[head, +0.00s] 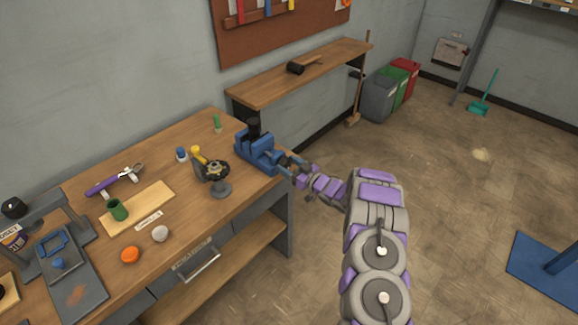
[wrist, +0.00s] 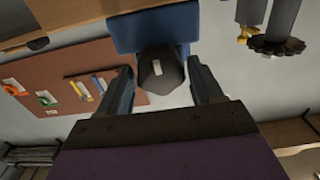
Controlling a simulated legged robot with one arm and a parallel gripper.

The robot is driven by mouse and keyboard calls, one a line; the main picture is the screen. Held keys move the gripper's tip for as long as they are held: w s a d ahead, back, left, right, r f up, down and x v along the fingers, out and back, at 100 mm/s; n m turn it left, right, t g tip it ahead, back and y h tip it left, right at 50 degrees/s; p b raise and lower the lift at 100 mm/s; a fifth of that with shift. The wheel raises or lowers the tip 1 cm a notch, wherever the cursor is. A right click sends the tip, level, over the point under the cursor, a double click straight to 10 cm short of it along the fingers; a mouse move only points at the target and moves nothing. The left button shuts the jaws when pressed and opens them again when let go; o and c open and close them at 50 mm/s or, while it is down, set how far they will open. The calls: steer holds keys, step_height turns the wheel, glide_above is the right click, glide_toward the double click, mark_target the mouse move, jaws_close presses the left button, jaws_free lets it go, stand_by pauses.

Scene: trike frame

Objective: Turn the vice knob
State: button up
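The blue vice (head: 258,152) is fixed at the right end of the workbench, with a dark upright part (head: 253,130) on it. My gripper (head: 289,165) is at the vice's right side, close to it. In the wrist view, which is upside down, my gripper (wrist: 160,68) has its two fingers spread. A dark, blocky part (wrist: 160,75) with a small pale patch shows between the fingers, in front of the blue vice (wrist: 165,25). Gaps show on both sides of it. I cannot tell whether this part is the knob.
The wooden workbench (head: 190,135) holds purple-handled pliers (head: 105,185), a green cup (head: 117,210), an orange ball (head: 130,255) and a dark clamp-like stand (head: 215,175). A wooden shelf bench (head: 300,75) stands behind the vice.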

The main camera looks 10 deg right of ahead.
steer(key=c, duration=0.7)
steer(key=shift+n, duration=0.3)
